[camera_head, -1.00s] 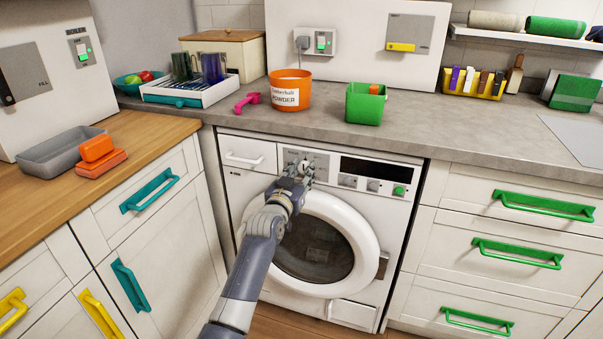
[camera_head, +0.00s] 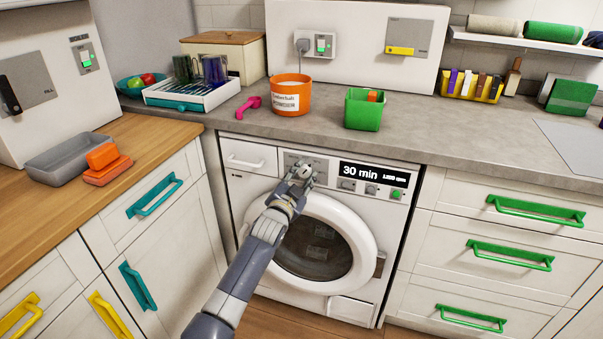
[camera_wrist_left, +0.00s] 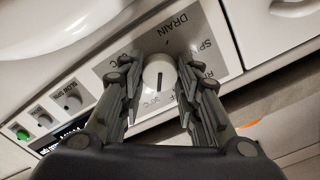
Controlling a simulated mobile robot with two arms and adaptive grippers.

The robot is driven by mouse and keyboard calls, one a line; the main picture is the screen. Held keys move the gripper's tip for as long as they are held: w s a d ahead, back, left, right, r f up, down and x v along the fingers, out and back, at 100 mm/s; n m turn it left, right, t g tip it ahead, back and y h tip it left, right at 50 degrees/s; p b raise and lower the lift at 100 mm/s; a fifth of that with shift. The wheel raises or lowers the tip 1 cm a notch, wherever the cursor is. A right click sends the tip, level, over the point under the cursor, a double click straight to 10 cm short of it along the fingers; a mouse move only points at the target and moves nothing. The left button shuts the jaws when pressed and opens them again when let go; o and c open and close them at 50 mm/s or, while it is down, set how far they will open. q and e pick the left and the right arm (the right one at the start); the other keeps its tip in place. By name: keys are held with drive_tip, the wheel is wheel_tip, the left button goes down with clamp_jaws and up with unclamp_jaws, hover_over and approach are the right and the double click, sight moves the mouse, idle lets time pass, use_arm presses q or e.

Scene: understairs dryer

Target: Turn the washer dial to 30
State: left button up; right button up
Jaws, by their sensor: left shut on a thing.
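The white washer (camera_head: 335,300) stands under the grey counter, its round door closed. My left gripper (camera_head: 301,170) is at the upper left of its control panel and mostly hides the dial in the head view. In the left wrist view, the round white dial (camera_wrist_left: 159,75) with a dark pointer line sits between the two fingers of the left gripper (camera_wrist_left: 158,88), which is shut on it. Labels including "DRAIN" and a "30°C" mark surround the dial. The washer display (camera_head: 372,173) is lit and reads "30 min" and "1,200 rpm". My right gripper is not in view.
Smaller knobs (camera_head: 371,189) and a green button (camera_head: 397,194) sit right of the dial. A detergent drawer (camera_head: 247,160) is at its left. An orange powder tub (camera_head: 290,96) and a green box (camera_head: 363,112) stand on the counter above.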

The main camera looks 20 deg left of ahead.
use_arm(q)
drive_tip(key=shift+m, duration=1)
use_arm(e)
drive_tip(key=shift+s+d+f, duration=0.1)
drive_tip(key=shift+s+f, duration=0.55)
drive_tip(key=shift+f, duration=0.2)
use_arm(q)
drive_tip(key=o, duration=1.1)
drive_tip(key=shift+s+f, duration=0.1)
drive_tip(key=shift+s, duration=0.45)
drive_tip(key=s, duration=1.1)
drive_tip(key=shift+a, duration=0.2)
